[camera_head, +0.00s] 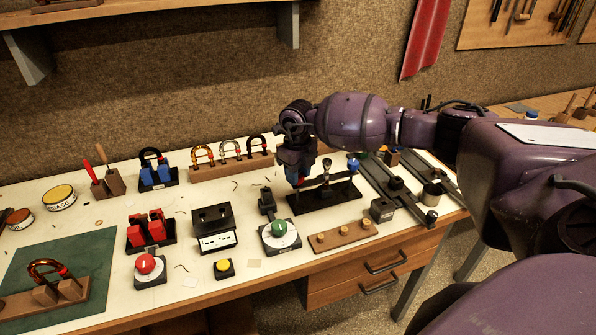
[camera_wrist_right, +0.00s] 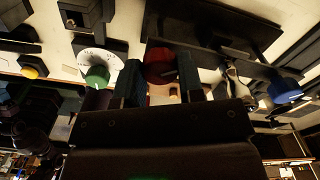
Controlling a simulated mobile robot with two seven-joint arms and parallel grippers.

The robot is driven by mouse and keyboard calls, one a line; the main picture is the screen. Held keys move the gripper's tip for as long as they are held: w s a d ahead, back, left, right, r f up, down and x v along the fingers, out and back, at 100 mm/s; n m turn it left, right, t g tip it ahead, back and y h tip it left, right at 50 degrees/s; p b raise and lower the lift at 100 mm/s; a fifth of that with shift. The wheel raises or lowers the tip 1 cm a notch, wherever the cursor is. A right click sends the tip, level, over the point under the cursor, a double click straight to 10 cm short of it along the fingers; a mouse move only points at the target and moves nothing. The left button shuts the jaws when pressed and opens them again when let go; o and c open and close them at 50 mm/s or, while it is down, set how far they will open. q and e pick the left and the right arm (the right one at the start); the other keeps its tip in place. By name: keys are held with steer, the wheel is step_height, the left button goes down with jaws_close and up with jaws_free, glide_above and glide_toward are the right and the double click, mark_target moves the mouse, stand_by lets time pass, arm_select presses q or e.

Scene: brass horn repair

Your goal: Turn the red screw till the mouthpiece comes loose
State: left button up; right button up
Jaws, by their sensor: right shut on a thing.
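The black mouthpiece puller (camera_head: 325,200) stands on the right part of the bench, and its base (camera_wrist_right: 208,30) also shows in the right wrist view. My right gripper (camera_head: 297,182) reaches down onto its left end. In the right wrist view the gripper's fingers (camera_wrist_right: 160,82) are shut on the red screw (camera_wrist_right: 159,64), one on each side. The silvery mouthpiece (camera_head: 326,168) stands upright at the middle of the puller, apart from the gripper. A blue screw (camera_head: 353,162) is at the right end. My left gripper is not in view.
A dial with a green knob (camera_head: 279,229) and a small black block (camera_head: 267,202) stand just left of the puller. A wooden strip with pegs (camera_head: 341,237) lies in front. Dark rails (camera_head: 390,190) run close on the right. A horn rack (camera_head: 230,166) is behind.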

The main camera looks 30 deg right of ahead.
steer(key=m+p, duration=0.1)
steer(key=m, duration=0.5)
steer(key=shift+w+r+m+p, duration=0.1)
steer(key=shift+r+m+p, duration=0.05)
steer(key=shift+m+p, duration=0.15)
steer(key=shift+m, duration=0.6)
steer(key=o, duration=0.9)
step_height(320, 180, up, 11)
steer(key=shift+f+b, duration=0.15)
steer(key=shift+b, duration=0.15)
